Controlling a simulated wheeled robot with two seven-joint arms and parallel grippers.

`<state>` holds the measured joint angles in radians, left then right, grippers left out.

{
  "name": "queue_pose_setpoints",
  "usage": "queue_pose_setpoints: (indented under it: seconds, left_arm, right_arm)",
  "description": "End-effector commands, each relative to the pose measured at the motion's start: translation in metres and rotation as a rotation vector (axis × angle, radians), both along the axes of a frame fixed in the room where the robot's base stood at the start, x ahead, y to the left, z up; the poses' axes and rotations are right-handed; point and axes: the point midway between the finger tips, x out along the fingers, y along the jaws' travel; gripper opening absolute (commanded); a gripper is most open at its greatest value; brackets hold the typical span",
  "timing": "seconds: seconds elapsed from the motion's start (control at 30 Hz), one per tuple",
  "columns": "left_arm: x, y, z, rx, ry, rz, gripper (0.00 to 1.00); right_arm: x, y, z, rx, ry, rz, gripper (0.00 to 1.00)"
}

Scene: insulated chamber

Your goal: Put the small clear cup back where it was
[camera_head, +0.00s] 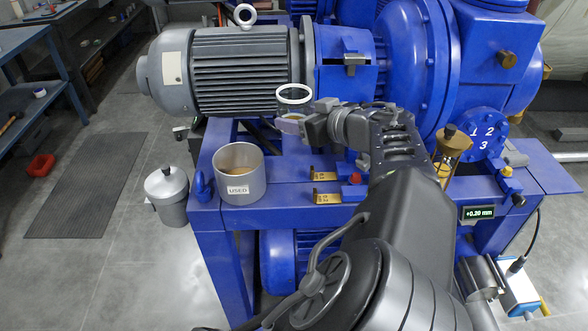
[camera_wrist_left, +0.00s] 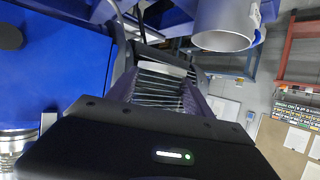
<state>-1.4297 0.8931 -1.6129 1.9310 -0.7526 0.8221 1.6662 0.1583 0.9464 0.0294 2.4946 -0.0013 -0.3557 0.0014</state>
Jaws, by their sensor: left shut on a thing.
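The small clear cup (camera_head: 294,94) has a pale round rim and shows just above my left gripper (camera_head: 292,124) in the head view. The gripper is shut on it, in front of the grey motor. In the left wrist view, a clear, ridged body (camera_wrist_left: 160,82) shows between the two fingers of my left gripper (camera_wrist_left: 163,75). The fingers and wrist hide part of the cup in the head view. My right gripper is not in view.
A metal pot labelled USED (camera_head: 240,188) stands on the blue bench frame (camera_head: 285,192), left of the gripper. A lidded grey canister (camera_head: 168,200) is further left. The ribbed grey motor (camera_head: 240,72) is behind. Small brass blocks (camera_head: 327,198) sit on the bench.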

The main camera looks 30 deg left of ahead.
Motion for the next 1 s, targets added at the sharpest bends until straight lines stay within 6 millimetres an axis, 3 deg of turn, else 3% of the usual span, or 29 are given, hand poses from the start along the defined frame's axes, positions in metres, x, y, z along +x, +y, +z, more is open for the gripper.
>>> queue_pose_setpoints:
  seconds: [0.1, 0.2, 0.7, 0.87, 1.0]
  left_arm:
    - [-0.019, 0.011, -0.003, 0.0, -0.001, 0.111, 0.06]
    - [-0.024, 0.012, -0.003, 0.0, 0.0, 0.16, 0.06]
    - [-0.027, 0.012, -0.005, 0.002, 0.0, 0.192, 0.06]
    - [-0.027, 0.013, -0.027, 0.004, 0.004, 0.194, 0.06]
    - [-0.028, 0.013, -0.061, 0.005, 0.006, 0.193, 0.06]
  right_arm:
    - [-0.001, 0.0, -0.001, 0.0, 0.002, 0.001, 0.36]
    - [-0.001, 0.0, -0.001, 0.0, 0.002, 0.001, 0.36]
    - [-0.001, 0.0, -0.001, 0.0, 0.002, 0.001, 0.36]
    - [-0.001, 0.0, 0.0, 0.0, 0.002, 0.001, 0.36]
    - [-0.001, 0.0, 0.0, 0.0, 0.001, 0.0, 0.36]
